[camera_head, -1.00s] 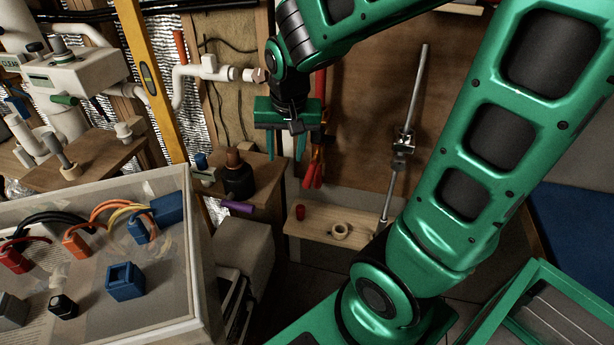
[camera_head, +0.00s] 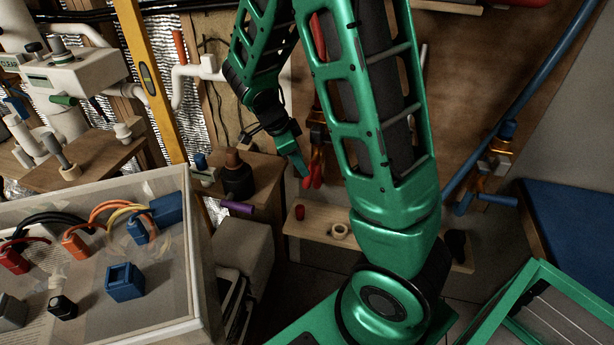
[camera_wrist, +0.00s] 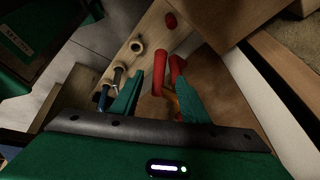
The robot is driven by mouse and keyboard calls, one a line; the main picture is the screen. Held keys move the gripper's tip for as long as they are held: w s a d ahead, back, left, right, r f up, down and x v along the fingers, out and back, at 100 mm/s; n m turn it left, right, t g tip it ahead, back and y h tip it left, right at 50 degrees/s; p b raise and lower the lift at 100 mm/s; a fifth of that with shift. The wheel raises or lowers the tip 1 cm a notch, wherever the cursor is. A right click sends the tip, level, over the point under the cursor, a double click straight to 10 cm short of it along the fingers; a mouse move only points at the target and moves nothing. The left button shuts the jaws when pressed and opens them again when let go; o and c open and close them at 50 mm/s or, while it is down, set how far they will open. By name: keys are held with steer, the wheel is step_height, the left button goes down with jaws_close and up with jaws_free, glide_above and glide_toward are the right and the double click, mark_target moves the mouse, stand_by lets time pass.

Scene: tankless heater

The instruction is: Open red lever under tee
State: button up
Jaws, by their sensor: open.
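A pair of red lever handles (camera_head: 316,180) hangs below copper-coloured fittings (camera_head: 318,138) on the brown wall board. In the wrist view, one red handle (camera_wrist: 159,74) shows between my fingertips, and the second red handle (camera_wrist: 177,67) is near the right finger. My gripper (camera_head: 298,168) is open, pointing down and right beside the handles; its fingers also show in the wrist view (camera_wrist: 160,90). I cannot tell whether a finger touches a handle. A red pipe (camera_head: 318,38) runs down above the fittings, partly behind my arm. The tee is not clearly visible.
A low wooden shelf (camera_head: 310,229) below holds a red cap (camera_head: 300,212) and a tan ring (camera_head: 339,231). A wooden stand (camera_head: 262,185) with a dark bottle (camera_head: 238,180) is at left. A blue pipe (camera_head: 530,85) with blue-handled valves (camera_head: 480,199) is at right.

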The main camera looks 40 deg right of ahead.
steer(key=x, duration=0.8)
steer(key=shift+f, duration=0.1)
steer(key=shift+c, duration=0.6)
jaws_close()
